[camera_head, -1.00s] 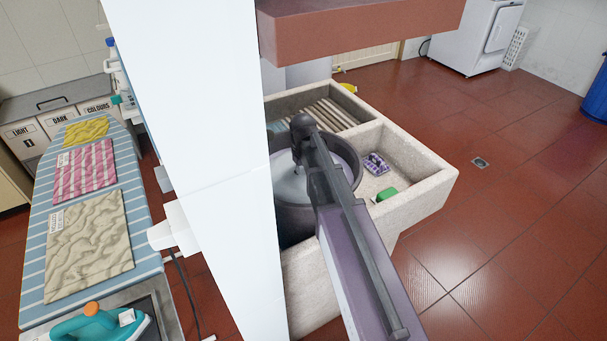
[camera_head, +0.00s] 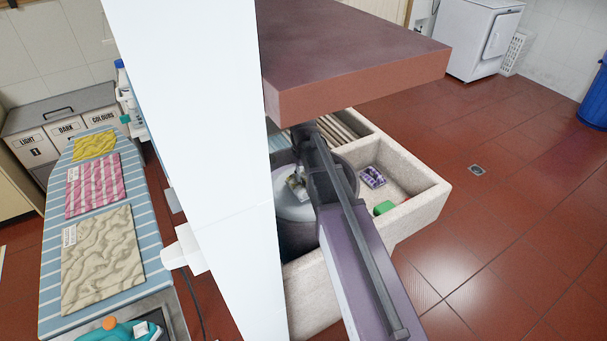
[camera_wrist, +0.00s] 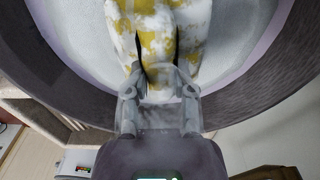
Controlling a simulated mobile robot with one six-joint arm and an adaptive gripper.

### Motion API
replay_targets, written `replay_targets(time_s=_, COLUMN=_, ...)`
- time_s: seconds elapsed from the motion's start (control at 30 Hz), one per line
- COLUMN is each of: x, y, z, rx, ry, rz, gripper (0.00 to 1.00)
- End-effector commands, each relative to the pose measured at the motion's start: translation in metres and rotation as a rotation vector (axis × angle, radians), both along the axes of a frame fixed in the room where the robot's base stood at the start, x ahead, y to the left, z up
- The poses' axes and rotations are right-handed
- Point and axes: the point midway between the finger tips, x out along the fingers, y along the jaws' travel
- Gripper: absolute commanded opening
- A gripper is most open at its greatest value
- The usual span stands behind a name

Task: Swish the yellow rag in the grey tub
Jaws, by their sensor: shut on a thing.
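The yellow rag (camera_wrist: 152,42), patched with white suds, hangs from my gripper (camera_wrist: 160,78) in the wrist view. My gripper is shut on it, one finger on each side. The grey tub (camera_head: 297,240) stands in the stone sink and holds pale, sudsy water (camera_head: 292,208). Its curved wall (camera_wrist: 285,85) surrounds the rag in the wrist view. The rag is inside the tub's outline; I cannot tell whether its lower end touches the water. My arm hides the tub's right part.
The stone sink (camera_head: 432,195) has a ribbed washboard (camera_head: 345,127) behind and a right basin with a purple brush (camera_head: 372,177) and green block (camera_head: 384,208). An ironing board (camera_head: 150,250) with folded cloths stands left.

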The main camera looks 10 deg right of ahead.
Motion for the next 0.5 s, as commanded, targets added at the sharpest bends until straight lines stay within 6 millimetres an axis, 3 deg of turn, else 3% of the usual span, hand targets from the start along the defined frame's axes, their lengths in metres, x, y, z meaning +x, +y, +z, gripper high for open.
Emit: replay_targets(time_s=0.5, x=0.000, y=0.000, z=0.048, rx=0.000, ry=0.000, rz=0.000, gripper=0.00)
